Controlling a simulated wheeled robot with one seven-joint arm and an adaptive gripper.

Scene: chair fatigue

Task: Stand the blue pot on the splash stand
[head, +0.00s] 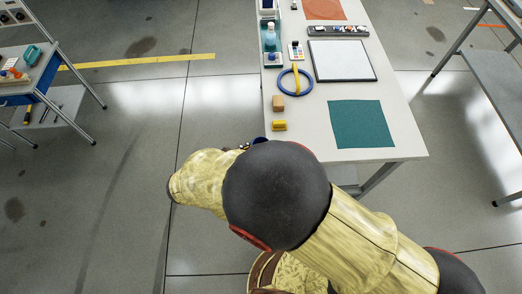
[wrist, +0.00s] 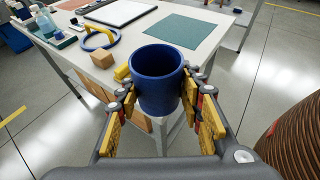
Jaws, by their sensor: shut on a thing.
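The blue pot (wrist: 158,90) is an open-topped cup shape, upright between the two yellow-padded fingers of my gripper (wrist: 159,95) in the wrist view. My gripper is shut on its sides. The pot is held at the near edge of the white table (head: 305,118). In the head view only a sliver of the pot (head: 259,140) shows; my arm hides the rest and most of the gripper. I cannot tell for certain which thing is the splash stand.
A teal mat (head: 361,124), a wooden block (head: 278,103), a yellow block (head: 279,126), a blue ring (head: 283,85) with a yellow bar and a white board (head: 341,61) lie on the table. A bottle (head: 270,38) stands farther back. A blue-sided cart (head: 22,90) is at left.

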